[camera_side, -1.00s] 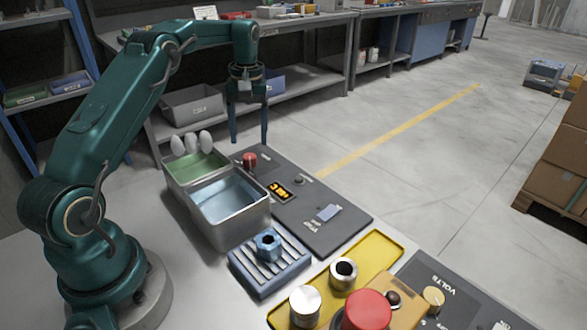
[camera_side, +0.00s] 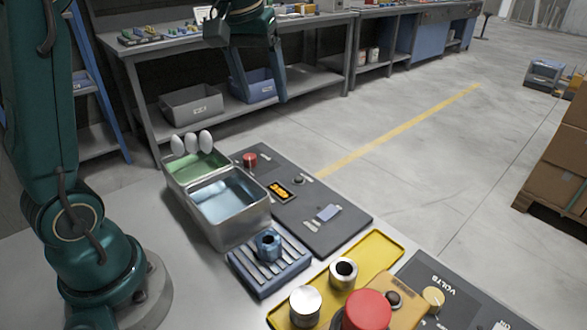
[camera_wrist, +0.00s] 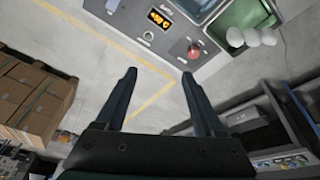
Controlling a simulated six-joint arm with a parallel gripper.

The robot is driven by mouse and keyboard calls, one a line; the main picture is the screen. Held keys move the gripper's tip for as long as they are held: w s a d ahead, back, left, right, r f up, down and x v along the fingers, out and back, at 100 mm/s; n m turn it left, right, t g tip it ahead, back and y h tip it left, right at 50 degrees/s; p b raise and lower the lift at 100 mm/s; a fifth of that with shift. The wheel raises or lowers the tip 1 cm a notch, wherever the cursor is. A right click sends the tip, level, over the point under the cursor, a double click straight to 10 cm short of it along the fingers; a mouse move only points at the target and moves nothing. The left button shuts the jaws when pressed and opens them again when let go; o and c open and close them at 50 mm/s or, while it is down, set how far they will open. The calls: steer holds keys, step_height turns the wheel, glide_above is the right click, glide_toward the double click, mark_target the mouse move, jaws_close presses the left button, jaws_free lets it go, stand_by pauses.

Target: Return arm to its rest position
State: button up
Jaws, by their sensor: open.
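My gripper (camera_side: 262,78) is raised high above the far end of the table in the side view, with its upper part cut by the top edge. In the wrist view my gripper (camera_wrist: 159,75) shows two dark fingers spread well apart with nothing between them. A metal two-part tank (camera_side: 231,215) stands on the table, with a green compartment (camera_side: 196,167) and a liquid-filled one. A blue hex nut (camera_side: 268,244) sits on a slatted blue rack (camera_side: 270,269) in front of the tank. My gripper touches none of these.
A dark control panel (camera_side: 330,232) with a red knob (camera_side: 249,160) and lit display lies beside the tank. A workbench (camera_side: 131,54) stands behind.

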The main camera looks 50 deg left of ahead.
steer(key=s+d+m+t, duration=0.25)
steer(key=s+d, duration=0.35)
steer(key=s, duration=0.3)
steer(key=s+d+f+m+h, duration=0.1)
steer(key=s+d+f+m, duration=0.1)
steer(key=s+f, duration=0.4)
steer(key=shift+s+d+f+m, duration=0.25)
steer(key=shift+s+f+m, duration=0.1)
steer(key=shift+m, duration=0.4)
